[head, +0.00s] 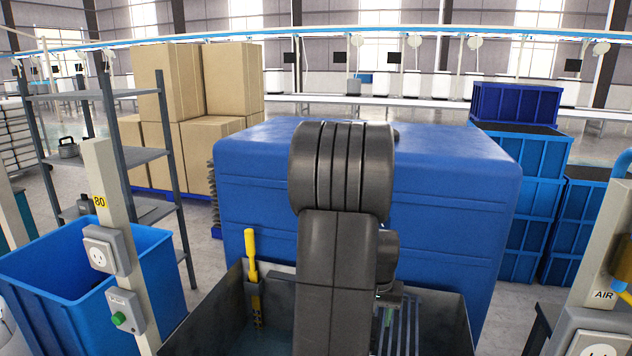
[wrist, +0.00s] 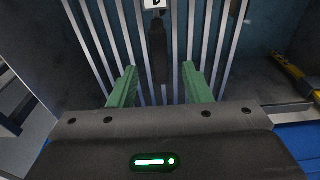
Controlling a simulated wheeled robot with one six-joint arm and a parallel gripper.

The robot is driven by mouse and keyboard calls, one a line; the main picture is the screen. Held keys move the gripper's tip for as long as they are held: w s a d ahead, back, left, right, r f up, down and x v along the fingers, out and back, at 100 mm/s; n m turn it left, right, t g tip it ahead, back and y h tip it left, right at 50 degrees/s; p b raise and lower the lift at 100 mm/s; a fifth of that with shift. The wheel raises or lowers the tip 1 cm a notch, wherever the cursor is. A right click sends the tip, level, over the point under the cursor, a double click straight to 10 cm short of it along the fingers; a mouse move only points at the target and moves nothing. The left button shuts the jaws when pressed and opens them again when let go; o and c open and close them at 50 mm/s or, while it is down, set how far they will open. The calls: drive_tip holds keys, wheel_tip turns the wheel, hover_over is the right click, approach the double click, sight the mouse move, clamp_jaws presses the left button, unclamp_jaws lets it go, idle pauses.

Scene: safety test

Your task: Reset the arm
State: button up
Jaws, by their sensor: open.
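My arm rises in the middle of the head view and bends down over a dark metal bin (head: 440,315). My gripper (wrist: 160,70) shows in the wrist view with two green fingers spread apart. Nothing is held between them. Beyond the fingers are pale metal slats (wrist: 212,45). A dark, narrow object (wrist: 157,50) lies against the slats, in line with the gap between the fingers; I cannot tell what it is. In the head view my arm hides most of the gripper.
A yellow-handled tool (head: 251,250) stands at the bin's left side. A large blue case (head: 440,180) is right behind the bin. A blue tub (head: 60,260) and grey post (head: 115,220) stand left, stacked blue crates (head: 520,150) right. Cardboard boxes (head: 165,85) stand behind.

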drive_tip(key=f, duration=0.5)
drive_tip(key=shift+w, duration=0.25)
drive_tip(key=shift+w+d+r+p, duration=0.1)
drive_tip(key=shift+r+p, duration=0.35)
drive_tip(key=shift+r, duration=0.1)
drive_tip(key=shift+r+p, duration=0.4)
drive_tip(key=shift+r, duration=0.2)
